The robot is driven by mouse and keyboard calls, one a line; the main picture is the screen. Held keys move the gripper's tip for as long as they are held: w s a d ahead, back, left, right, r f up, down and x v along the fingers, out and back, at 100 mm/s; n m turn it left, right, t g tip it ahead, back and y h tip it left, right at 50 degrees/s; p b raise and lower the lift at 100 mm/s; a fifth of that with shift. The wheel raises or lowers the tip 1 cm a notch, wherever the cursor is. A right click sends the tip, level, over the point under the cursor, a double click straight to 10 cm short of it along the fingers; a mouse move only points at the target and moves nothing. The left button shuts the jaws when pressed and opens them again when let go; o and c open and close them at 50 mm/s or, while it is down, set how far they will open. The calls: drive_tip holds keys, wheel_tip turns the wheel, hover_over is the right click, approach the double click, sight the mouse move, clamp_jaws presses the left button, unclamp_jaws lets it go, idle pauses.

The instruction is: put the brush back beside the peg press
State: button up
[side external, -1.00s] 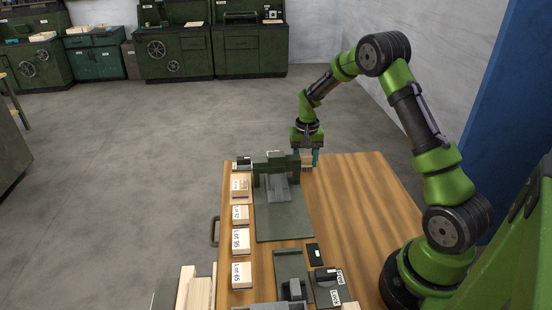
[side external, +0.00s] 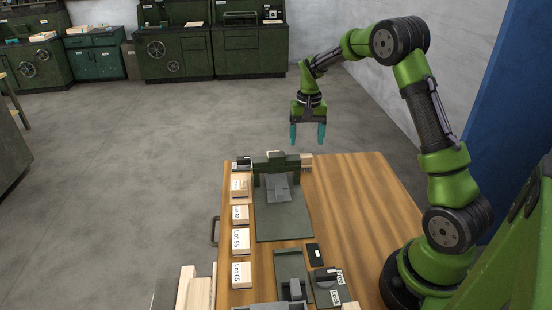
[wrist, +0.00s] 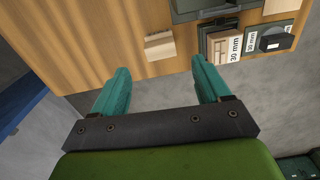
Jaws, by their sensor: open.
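The peg press (side external: 272,165) is a dark green frame on a grey-green base plate at the far end of the wooden table. A small pale wooden block, which looks like the brush (side external: 307,160), sits on the table just right of the press. In the wrist view the brush (wrist: 159,45) lies near the table edge, apart from the dark press base (wrist: 190,8). My gripper (side external: 308,140) is open and empty above and beyond the brush, with its teal fingers spread. In the wrist view the gap between the fingers (wrist: 160,70) holds nothing.
Several labelled wooden blocks (side external: 241,241) line the table's left side. A holder with a 30 mm label (wrist: 224,45) stands near the press at the far edge. A fixture with a dark knob (side external: 326,276) is at the front. The table's right side (side external: 365,205) is clear.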

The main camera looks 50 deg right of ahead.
sight(305, 156)
drive_tip(key=s+a+r+n+t, duration=0.1)
drive_tip(key=s+a+r+t, duration=0.15)
drive_tip(key=a+r, duration=0.7)
drive_tip(key=s+a+r+n+t+y, duration=0.1)
drive_tip(key=s+a+r+n+t, duration=0.1)
drive_tip(key=s+a, duration=0.5)
drive_tip(key=s+a+r+n+t+y, duration=0.1)
drive_tip(key=s+a+r+n+t, duration=0.1)
drive_tip(key=s+a, duration=0.4)
drive_tip(key=s+r, duration=0.1)
drive_tip(key=s, duration=0.3)
drive_tip(key=shift+a+r+n+t, duration=0.3)
drive_tip(key=shift+a+r+t, duration=0.05)
drive_tip(key=shift+a, duration=0.05)
